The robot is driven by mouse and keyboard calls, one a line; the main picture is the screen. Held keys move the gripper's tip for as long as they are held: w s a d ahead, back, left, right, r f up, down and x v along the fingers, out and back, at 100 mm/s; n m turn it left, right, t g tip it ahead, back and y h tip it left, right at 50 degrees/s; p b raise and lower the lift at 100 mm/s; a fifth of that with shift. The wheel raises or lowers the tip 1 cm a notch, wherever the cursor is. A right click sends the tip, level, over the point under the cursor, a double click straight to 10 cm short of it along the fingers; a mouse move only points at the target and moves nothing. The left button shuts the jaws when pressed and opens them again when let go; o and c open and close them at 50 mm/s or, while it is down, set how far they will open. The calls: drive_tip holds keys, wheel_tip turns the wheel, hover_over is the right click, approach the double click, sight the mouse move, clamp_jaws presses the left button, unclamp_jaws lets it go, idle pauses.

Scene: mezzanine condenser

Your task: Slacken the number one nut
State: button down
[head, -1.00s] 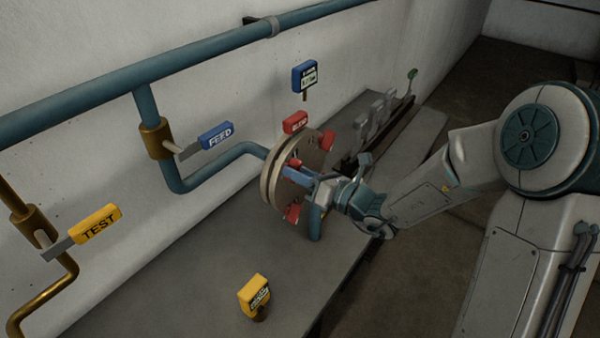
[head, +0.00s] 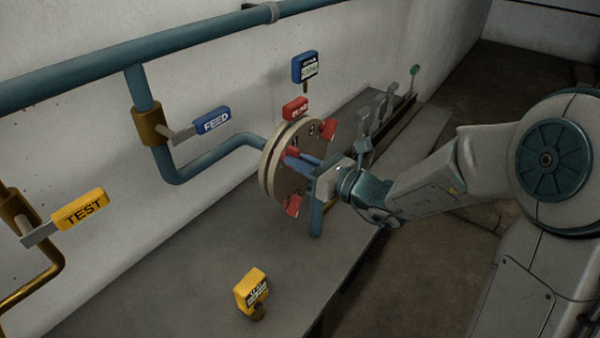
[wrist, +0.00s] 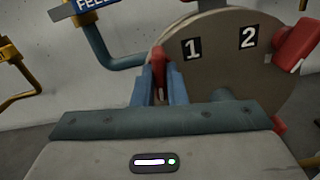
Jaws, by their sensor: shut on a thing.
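A round tan flange (head: 285,178) stands on the bench with several red nuts around its rim. In the wrist view its face (wrist: 225,65) carries the printed numbers 1 and 2. The red number one nut (wrist: 160,66) sits just left of the 1, between my two blue fingers. My gripper (wrist: 162,80) is shut on this nut; it also shows in the head view (head: 301,160), at the flange face. Another red nut (wrist: 297,43) is right of the 2. In the head view, other red nuts show at the top (head: 295,108), right (head: 329,130) and bottom (head: 292,205).
A blue FEED lever (head: 212,120) and a yellow TEST lever (head: 80,209) are on pipes at the left. A yellow tagged block (head: 251,289) is on the bench (head: 190,260). Grey levers (head: 375,110) stand behind my gripper.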

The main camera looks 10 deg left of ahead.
drive_tip(key=n+b, duration=1.2)
drive_tip(key=b, duration=0.7)
drive_tip(key=shift+f+b, duration=0.1)
drive_tip(key=shift+b, duration=0.3)
drive_tip(key=c, duration=1.5)
unclamp_jaws()
drive_tip(key=shift+o, duration=0.2)
